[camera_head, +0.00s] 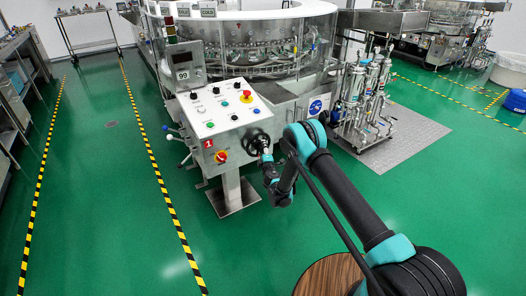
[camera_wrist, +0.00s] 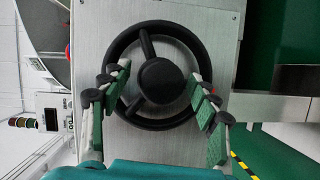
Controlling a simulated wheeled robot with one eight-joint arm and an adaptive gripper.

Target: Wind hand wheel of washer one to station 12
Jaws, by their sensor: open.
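The black three-spoke hand wheel (camera_wrist: 155,36) fills the middle of the wrist view, on a bare metal panel. In the head view it shows as a small dark wheel (camera_head: 257,139) on the right side of the console marked with a red 1 (camera_head: 208,143). My gripper (camera_wrist: 158,82) is open, its green-padded fingers on either side of the wheel's hub and overlapping the rim left and right. Whether they touch the wheel I cannot tell. In the head view my gripper (camera_head: 265,157) is just in front of the wheel, partly hidden by my wrist.
The washer (camera_head: 260,50) stands behind. Green floor is clear at left.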

